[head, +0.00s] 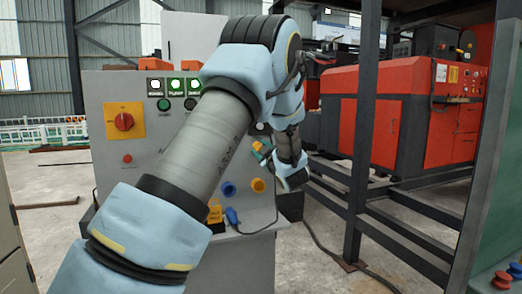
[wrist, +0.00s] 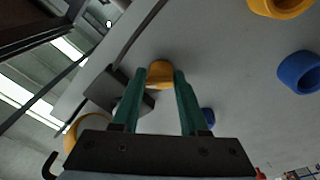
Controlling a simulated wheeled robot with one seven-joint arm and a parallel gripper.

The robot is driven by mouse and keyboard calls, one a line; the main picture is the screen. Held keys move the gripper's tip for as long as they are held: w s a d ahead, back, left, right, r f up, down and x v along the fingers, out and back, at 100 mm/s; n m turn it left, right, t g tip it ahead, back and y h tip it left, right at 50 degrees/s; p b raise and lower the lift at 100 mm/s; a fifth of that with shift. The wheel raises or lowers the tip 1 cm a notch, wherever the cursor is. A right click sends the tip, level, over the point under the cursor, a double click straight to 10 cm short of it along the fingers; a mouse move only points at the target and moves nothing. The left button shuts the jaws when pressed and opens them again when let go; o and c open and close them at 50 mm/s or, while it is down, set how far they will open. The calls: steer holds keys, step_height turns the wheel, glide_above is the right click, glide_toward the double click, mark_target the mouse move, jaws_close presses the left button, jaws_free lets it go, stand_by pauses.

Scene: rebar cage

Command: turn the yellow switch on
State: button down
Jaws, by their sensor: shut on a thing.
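The yellow switch (wrist: 160,74) is a small yellow-orange knob on the grey panel in the wrist view. My gripper (wrist: 160,78) has its two green fingers on either side of it, shut on it. In the head view my gripper (head: 262,152) is at the right part of the panel front, partly covered by my own arm. The switch is hard to make out there. Which way it is turned cannot be told.
The grey control cabinet (head: 101,95) carries a red knob on a yellow plate (head: 124,121), lit buttons, a yellow socket (head: 258,185) and a blue socket (head: 229,189). A dark steel post (head: 364,120) and a red machine (head: 345,115) stand to the right.

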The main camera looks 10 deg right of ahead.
steer(key=shift+f+m, duration=0.25)
steer(key=shift+m, duration=0.65)
steer(key=shift+a, duration=0.1)
steer(key=c, duration=0.9)
jaws_free()
steer(key=o, duration=0.4)
steer(key=shift+r, duration=0.15)
steer(key=shift+o, duration=0.2)
steer(key=shift+s, duration=0.1)
steer(key=s+d+f+b, duration=0.1)
steer(key=s, duration=0.9)
steer(key=shift+s+d, duration=0.2)
steer(key=shift+s, duration=0.1)
steer(key=shift+f, duration=0.1)
